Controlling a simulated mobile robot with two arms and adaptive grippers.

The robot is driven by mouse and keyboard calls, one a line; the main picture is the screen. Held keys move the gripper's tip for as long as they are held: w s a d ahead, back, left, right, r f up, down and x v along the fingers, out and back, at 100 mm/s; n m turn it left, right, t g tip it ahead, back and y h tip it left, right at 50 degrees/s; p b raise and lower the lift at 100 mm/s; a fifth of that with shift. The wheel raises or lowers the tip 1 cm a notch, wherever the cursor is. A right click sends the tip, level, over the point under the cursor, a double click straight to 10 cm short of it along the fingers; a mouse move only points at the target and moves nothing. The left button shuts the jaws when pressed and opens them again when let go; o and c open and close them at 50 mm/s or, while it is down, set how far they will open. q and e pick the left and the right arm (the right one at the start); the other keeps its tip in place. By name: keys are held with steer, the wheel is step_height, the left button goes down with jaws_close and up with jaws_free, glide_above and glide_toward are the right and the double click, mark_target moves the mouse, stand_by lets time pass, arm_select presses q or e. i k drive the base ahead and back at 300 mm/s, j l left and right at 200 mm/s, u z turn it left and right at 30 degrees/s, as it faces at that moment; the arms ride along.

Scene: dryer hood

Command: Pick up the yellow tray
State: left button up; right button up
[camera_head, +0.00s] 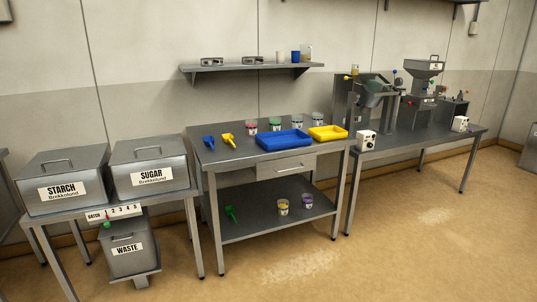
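The yellow tray (328,133) is a shallow open rectangle. It sits at the right end of the middle steel table's top (232,157), in the head view. A larger blue tray (283,140) lies just to its left. Neither of my grippers shows in this view.
Blue and yellow scoops (228,139) lie on the table's left; several jars (275,124) stand at the back. A lower shelf (255,220) holds a green scoop and two jars. Bins (150,172) stand left, machines (375,98) right. The floor in front (400,250) is clear.

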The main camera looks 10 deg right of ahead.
mark_target(330, 133)
steer(key=i+l+z, duration=0.2)
steer(key=i+z, duration=0.25)
steer(key=i, duration=0.65)
steer(key=i+j+z, duration=0.15)
steer(key=i+z, duration=0.35)
steer(key=i, duration=0.55)
